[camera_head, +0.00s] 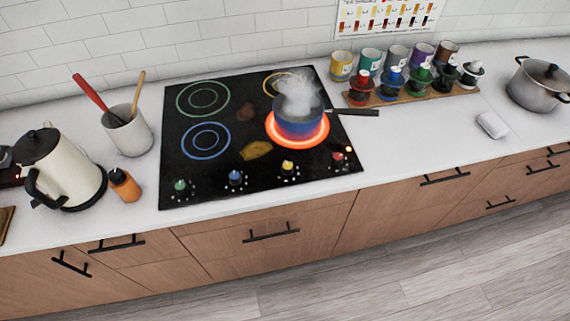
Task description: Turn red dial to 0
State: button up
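The red dial (338,159) is at the front right corner of the black cooktop (205,180). A small red light glows just above and right of it. Its exact setting is too small to read. The burner behind the dial (324,139) glows orange-red. A blue pot (298,125) stands on that burner, steaming, with its dark handle pointing right. Green (180,186), blue (235,178) and yellow (288,167) dials line the front edge to the left of the red one. My gripper is not in view.
A cream kettle (75,170), an orange-brown bottle (124,185) and a utensil crock (129,134) stand left of the cooktop. Cups and colored jars on a wooden rack (440,94), a white block (492,125) and a lidded pot (538,88) are right. Counter right of the dial is clear.

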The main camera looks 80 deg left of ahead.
aim_at(337, 159)
jog(key=u, duration=2.7)
